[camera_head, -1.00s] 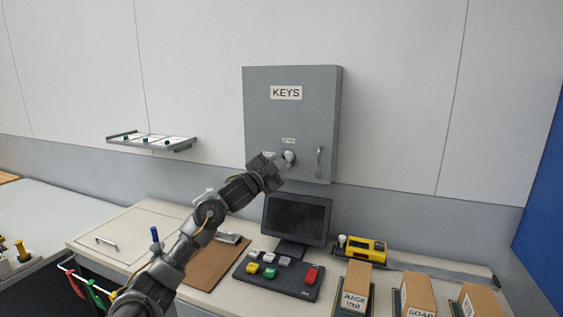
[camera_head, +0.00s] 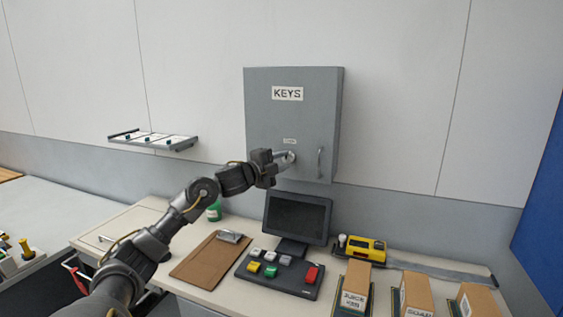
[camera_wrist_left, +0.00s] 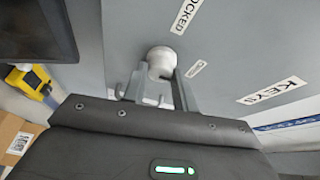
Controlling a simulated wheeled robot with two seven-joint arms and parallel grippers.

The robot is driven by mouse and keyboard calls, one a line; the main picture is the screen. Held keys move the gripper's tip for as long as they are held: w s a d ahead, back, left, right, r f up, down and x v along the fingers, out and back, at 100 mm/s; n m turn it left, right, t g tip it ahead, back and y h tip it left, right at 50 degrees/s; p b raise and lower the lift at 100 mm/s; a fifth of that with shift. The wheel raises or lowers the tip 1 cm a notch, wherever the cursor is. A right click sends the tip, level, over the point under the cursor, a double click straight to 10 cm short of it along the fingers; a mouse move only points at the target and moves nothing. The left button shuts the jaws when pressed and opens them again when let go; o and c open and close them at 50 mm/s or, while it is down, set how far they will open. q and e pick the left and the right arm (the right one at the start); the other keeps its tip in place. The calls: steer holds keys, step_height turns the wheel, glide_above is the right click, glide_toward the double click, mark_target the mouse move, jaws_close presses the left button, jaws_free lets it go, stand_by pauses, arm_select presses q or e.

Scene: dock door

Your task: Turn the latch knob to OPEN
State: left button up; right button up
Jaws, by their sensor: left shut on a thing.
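The grey key cabinet (camera_head: 293,115) hangs on the wall with a KEYS label (camera_head: 287,94). Its round pale latch knob (camera_head: 292,156) sits low on the door and also shows in the left wrist view (camera_wrist_left: 160,58). My left gripper (camera_head: 284,157) reaches it from the left and is shut on the knob, with a finger on either side in the wrist view (camera_wrist_left: 160,82). A small label (camera_head: 290,141) is above the knob. In the wrist view a label ending in "OCKED" (camera_wrist_left: 185,14) is near the knob. The knob's pointing direction is unclear. My right gripper is out of view.
A door handle (camera_head: 320,163) stands right of the knob. Below are a dark monitor (camera_head: 298,217), a button panel (camera_head: 280,275), a clipboard (camera_head: 207,262) and a yellow device (camera_head: 366,249). Boxes (camera_head: 355,284) stand at right. A small shelf (camera_head: 153,140) is on the wall at left.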

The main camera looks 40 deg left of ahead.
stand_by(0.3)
arm_select(q)
steer(key=o, duration=1)
steer(key=shift+c, duration=0.2)
steer(key=shift+s+f, duration=0.15)
steer(key=shift+s, duration=0.1)
steer(key=s+b, duration=0.6)
steer(key=s, duration=0.4)
steer(key=shift+s+a, duration=0.15)
steer(key=shift+a, duration=0.15)
steer(key=shift+f, duration=0.1)
